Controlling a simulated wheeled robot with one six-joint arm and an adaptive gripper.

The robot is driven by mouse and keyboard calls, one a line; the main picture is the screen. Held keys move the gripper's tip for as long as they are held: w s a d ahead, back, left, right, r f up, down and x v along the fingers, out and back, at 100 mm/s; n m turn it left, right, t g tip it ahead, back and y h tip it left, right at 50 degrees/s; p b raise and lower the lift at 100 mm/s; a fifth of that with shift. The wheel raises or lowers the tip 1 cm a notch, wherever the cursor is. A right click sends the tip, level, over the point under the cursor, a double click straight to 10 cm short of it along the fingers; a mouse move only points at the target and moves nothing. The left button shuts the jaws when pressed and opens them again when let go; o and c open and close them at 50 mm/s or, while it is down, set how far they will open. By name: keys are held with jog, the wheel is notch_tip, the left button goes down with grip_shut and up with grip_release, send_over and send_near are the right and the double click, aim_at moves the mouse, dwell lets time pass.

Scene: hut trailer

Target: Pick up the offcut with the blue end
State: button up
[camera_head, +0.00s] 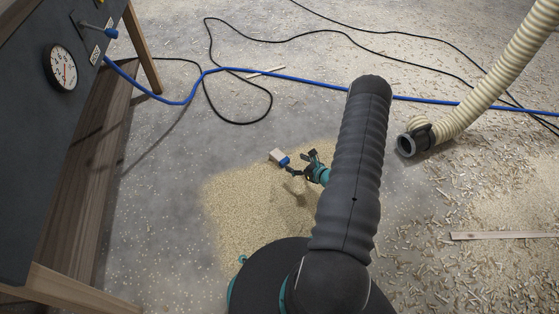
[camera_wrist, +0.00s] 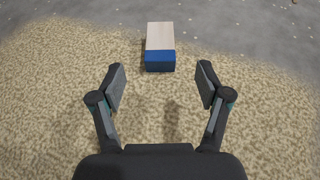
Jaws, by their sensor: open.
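The offcut (camera_head: 278,157) is a small pale wood block with one blue end. It lies on the floor at the far edge of a sawdust patch. In the wrist view the offcut (camera_wrist: 160,47) is ahead of the fingers, roughly centred between them, with its blue end towards me. My gripper (camera_head: 299,163) is just right of the offcut in the head view. In the wrist view my gripper (camera_wrist: 161,86) is open and empty, its fingers apart on either side of bare sawdust. The offcut is beyond the fingertips.
A blue hose (camera_head: 300,80) and black cables (camera_head: 262,40) cross the floor behind. A ribbed cream duct (camera_head: 490,85) with a dark mouth lies at right, near scattered wood chips. A dark bench (camera_head: 40,130) with a gauge stands at left. A wood strip (camera_head: 505,236) lies at right.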

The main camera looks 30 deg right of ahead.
aim_at(276, 155)
jog(key=shift+w+f, duration=0.1)
jog(key=shift+f, duration=0.35)
jog(key=b+x, duration=0.2)
jog(key=x, duration=1.1)
jog(key=shift+w+f, duration=0.1)
jog(key=c, duration=1.2)
